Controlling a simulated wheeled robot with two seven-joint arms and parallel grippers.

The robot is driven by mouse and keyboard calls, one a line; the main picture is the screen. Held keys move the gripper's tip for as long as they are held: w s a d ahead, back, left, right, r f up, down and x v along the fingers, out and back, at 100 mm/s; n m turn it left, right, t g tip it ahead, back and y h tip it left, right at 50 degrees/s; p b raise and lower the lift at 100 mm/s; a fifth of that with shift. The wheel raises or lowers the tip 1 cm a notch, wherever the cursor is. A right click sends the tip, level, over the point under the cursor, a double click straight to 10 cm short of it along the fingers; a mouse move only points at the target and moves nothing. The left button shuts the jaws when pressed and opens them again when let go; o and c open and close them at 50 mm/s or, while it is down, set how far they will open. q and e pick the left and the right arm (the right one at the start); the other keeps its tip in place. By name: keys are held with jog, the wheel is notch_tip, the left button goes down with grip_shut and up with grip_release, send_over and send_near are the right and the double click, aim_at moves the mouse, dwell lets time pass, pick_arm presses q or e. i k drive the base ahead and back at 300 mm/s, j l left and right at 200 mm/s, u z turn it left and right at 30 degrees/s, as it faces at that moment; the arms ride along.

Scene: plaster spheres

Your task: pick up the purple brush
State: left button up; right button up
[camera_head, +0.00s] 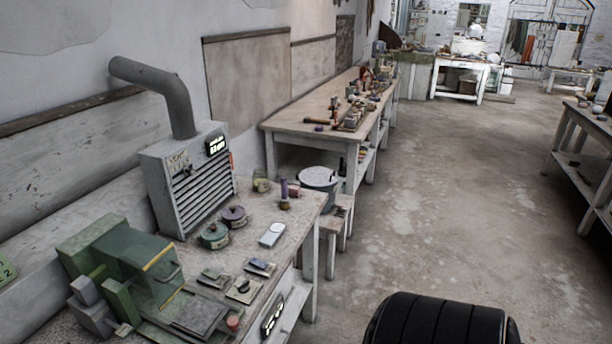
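An upright purple thing (284,188) with a pale base stands near the back right corner of the near workbench (262,290). It looks like the purple brush, but it is too small to be sure. A reddish-purple item stands just right of it. Neither of my grippers is in view.
The bench also holds a grey vented box with a pipe (187,175), a green machine (125,262), two round lidded tins (234,217) and several small flat items. A white-topped bucket (319,178) stands beyond. A black ribbed shape (440,322) is at the bottom. Floor on the right is open.

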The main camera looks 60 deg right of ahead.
aim_at(284, 200)
jog(key=z, duration=1.7)
jog(key=i+l+u, duration=0.15)
jog(key=u, duration=0.3)
jog(key=i+l+u, duration=0.1)
jog(key=u, duration=0.35)
jog(key=l+u, duration=0.25)
jog(key=u, duration=0.2)
jog(key=i, duration=0.05)
